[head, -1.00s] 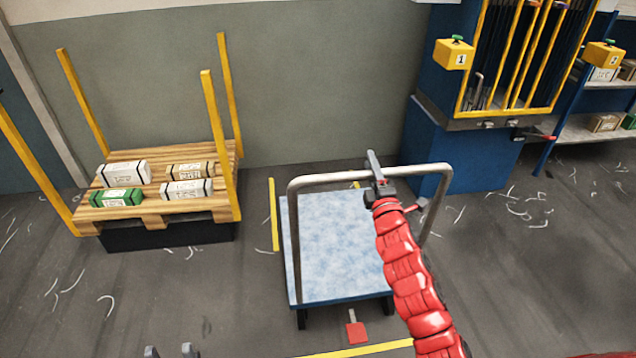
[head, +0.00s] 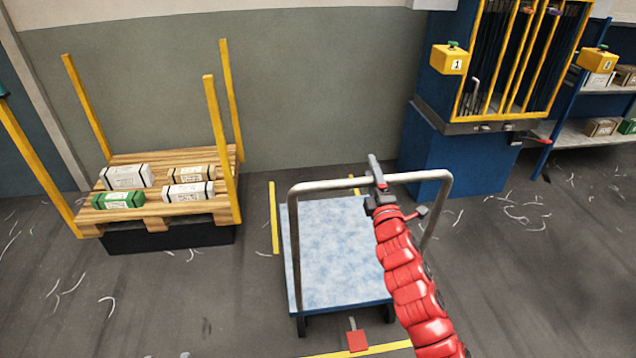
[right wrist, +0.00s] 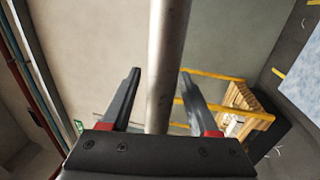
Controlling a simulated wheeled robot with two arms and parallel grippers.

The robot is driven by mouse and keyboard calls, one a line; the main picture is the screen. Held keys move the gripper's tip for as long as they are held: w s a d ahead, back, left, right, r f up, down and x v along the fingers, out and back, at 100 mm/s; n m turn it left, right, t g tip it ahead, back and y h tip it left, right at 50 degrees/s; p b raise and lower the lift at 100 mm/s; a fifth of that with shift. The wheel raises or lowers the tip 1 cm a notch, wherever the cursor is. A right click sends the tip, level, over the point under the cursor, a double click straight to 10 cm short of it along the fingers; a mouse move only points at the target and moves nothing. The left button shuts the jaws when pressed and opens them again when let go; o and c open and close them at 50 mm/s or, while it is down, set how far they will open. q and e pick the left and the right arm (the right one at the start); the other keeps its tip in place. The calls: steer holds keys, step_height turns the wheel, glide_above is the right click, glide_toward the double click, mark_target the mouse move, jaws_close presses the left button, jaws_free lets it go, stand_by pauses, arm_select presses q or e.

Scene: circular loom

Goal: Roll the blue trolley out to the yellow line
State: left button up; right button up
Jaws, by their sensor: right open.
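The blue trolley (head: 335,250) stands on the floor in the middle of the head view, its speckled blue deck empty. Its grey tubular handle (head: 320,186) rises at the near end, with a red pedal (head: 357,341) low in front. A yellow line (head: 385,348) crosses the floor at the bottom, and the pedal overlaps it in the picture. My right gripper (head: 377,172) is at the handle's top bar. In the right wrist view the handle bar (right wrist: 165,65) runs between the two spread fingers, with gaps on both sides. My left gripper does not show clearly.
A wooden pallet (head: 155,212) with yellow posts and several boxes stands at left. A blue cabinet (head: 455,155) with a yellow-framed rack stands behind at right, beside a shelf (head: 590,130). Yellow marks (head: 274,220) flank the trolley's far end. Pale scraps litter the open floor.

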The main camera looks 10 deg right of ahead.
steer(key=shift+w+r+p, duration=0.1)
steer(key=shift+r+p, duration=0.9)
steer(key=shift+r, duration=0.6)
steer(key=shift+a, duration=0.1)
